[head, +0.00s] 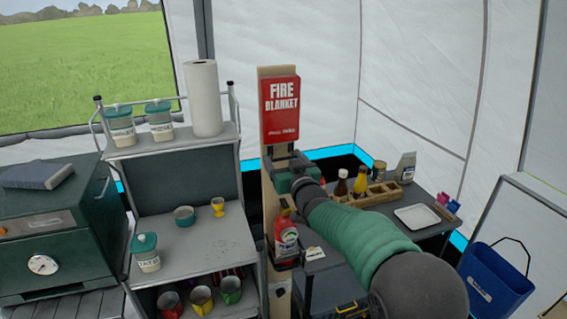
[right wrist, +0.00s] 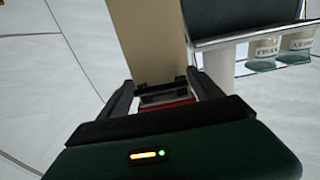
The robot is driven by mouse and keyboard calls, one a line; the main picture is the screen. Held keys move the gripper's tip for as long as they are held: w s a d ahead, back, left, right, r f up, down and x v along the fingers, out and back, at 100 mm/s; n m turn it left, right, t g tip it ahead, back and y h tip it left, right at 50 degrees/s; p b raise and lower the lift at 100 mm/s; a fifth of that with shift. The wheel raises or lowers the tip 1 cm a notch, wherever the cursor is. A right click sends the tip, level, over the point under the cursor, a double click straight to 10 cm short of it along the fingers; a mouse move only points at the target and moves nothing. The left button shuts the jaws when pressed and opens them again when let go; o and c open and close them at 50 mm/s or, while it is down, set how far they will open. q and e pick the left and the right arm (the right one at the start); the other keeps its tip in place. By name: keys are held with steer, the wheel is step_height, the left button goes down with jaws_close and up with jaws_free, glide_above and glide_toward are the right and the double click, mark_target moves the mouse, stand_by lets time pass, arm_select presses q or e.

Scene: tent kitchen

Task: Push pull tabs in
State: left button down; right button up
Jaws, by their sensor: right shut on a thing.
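The red fire blanket case (head: 281,108) hangs upright on a wooden post, with white lettering on its front. My right gripper (head: 289,160) is at its lower end, just under the red front. In the right wrist view, my right gripper (right wrist: 163,88) has its two dark fingers on either side of a small dark and grey piece, the pull tabs (right wrist: 163,98), with a strip of the red case (right wrist: 168,105) beside them. The gripper is shut on the tabs. How far the tabs stick out is hidden by the fingers. My left gripper is out of view.
A red fire extinguisher (head: 285,236) stands below my right gripper by the post (head: 268,200). A metal shelf (head: 190,245) with jars, a paper roll (head: 205,98) and mugs is left. A side table with bottles and a white tray (head: 417,217) is right.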

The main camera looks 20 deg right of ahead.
steer(key=shift+r, duration=0.5)
steer(key=o, duration=2.1)
steer(key=shift+f, duration=0.15)
steer(key=shift+s+f, duration=0.1)
steer(key=s+b, duration=0.3)
steer(key=s, duration=1.3)
steer(key=shift+s+d+b, duration=0.25)
steer(key=shift+d+b, duration=0.05)
steer(key=shift+b, duration=0.05)
